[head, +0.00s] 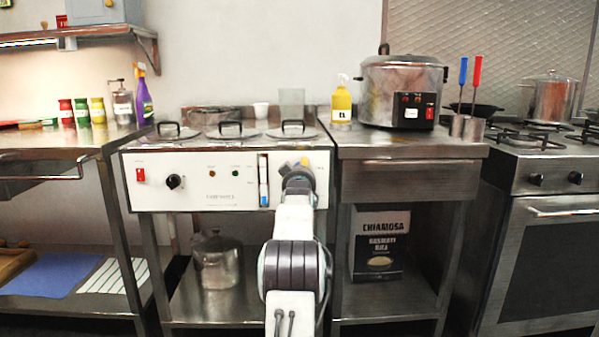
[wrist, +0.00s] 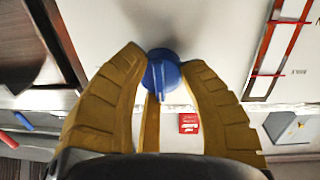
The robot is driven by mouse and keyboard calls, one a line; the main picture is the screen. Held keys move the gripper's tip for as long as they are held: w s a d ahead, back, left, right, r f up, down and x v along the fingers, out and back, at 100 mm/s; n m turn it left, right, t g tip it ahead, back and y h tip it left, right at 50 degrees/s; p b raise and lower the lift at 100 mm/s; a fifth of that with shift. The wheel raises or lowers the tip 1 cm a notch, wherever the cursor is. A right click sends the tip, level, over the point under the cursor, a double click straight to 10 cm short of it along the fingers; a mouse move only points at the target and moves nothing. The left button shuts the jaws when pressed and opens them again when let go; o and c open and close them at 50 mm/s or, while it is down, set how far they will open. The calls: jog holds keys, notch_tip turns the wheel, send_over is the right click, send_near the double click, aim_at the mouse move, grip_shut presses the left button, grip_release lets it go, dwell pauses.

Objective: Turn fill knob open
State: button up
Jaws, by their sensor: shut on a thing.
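The blue fill knob (wrist: 163,73) sits on the front of a white panel, with its raised grip bar pointing toward the bottom of the wrist view. My gripper (wrist: 165,58) has its yellow fingers on either side of the knob, shut on it. In the head view my gripper (head: 299,172) is at the right part of the white control panel (head: 215,192), and my arm hides the knob there.
The panel also has a red switch (head: 141,175), a black knob (head: 173,181) and a level gauge (head: 263,182) just left of my gripper. Lidded wells (head: 231,130) top the unit. A steel counter (head: 410,145) with a cooker (head: 402,90) adjoins on the right.

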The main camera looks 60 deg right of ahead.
jog(key=shift+r+p, duration=0.3)
jog(key=shift+r+m+p, duration=0.15)
jog(key=shift+m+p, duration=0.6)
jog(key=shift+m, duration=0.35)
jog(key=shift+m+p, duration=0.8)
jog(key=shift+m, duration=1.7)
jog(key=o, duration=1.2)
jog(key=shift+f, duration=0.25)
jog(key=shift+a+y, duration=0.15)
jog(key=shift+y, duration=0.15)
jog(key=v, duration=1.1)
jog(key=shift+a, duration=0.4)
